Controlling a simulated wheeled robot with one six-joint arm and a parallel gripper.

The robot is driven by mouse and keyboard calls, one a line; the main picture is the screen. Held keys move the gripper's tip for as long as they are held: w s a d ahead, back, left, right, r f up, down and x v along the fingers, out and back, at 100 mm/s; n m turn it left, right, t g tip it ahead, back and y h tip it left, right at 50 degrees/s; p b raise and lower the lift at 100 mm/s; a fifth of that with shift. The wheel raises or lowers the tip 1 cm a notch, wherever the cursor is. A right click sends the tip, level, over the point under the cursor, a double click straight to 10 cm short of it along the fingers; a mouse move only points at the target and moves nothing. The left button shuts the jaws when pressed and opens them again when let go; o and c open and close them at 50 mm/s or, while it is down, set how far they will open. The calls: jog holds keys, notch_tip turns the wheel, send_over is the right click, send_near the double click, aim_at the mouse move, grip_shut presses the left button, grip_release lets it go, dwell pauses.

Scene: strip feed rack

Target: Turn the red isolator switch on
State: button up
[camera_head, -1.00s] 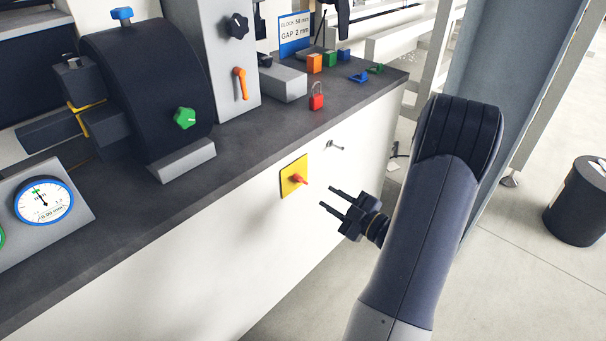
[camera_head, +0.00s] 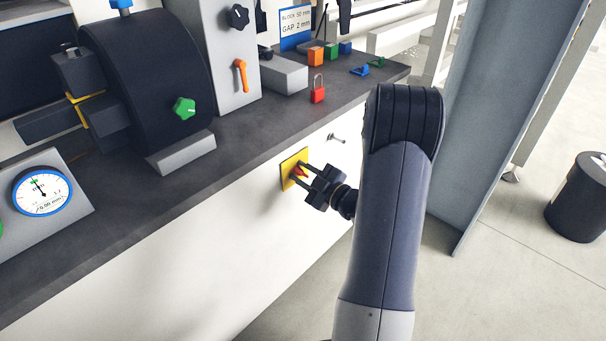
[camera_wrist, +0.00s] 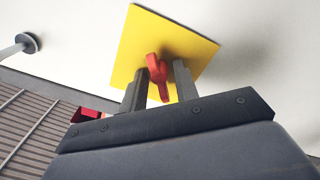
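The red isolator switch (camera_head: 299,171) is a small red handle on a yellow square plate (camera_head: 288,180), fixed to the white front of the bench. My gripper (camera_head: 303,173) is at the plate, its two fingers pointing at it. In the wrist view the red switch (camera_wrist: 157,75) stands between the two fingertips (camera_wrist: 161,84), in front of the yellow plate (camera_wrist: 150,37). The fingers are apart, one on each side of the handle. A narrow gap shows on the right side; contact on the left side is unclear. The fingers partly hide the handle in the head view.
A metal peg (camera_head: 336,138) sticks out of the bench front right of the plate. A red padlock (camera_head: 318,92) stands on the dark bench top (camera_head: 250,125) above. A grey column (camera_head: 485,120) is to the right of my arm.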

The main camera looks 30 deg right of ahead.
grip_shut()
jog(key=shift+m, duration=0.3)
jog(key=m+p, duration=0.1)
jog(key=m, duration=0.3)
jog(key=shift+r, duration=0.1)
jog(key=shift+d+m+p, duration=0.1)
jog(key=shift+m+p, duration=0.65)
jog(key=shift+m, duration=0.85)
grip_release()
